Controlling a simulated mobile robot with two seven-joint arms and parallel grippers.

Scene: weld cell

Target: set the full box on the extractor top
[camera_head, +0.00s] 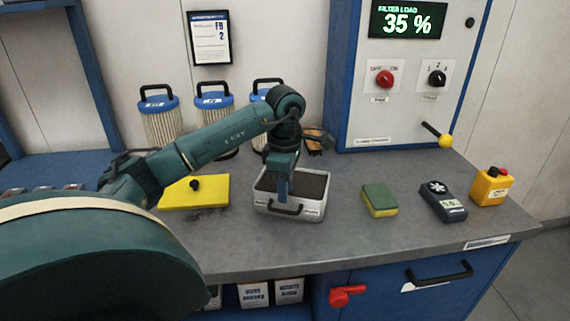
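A small grey metal box (314,214) with a black front handle sits on the grey top (375,225) of the blue cabinet, near its front edge. Dark material fills the box close to its rim. My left gripper (283,194) points down at the front wall of the box, right at the handle. Its fingers overlap the wall and handle in the picture. I cannot tell whether they are closed on them. The box looks level and appears to rest on the grey surface. My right gripper is not in view.
A yellow plate with a black knob (214,190) lies left of the box. A sponge (379,199), a dark meter (442,201) and a yellow button box (491,187) stand to the right. Several filters (164,126) and a control panel (412,95) are behind.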

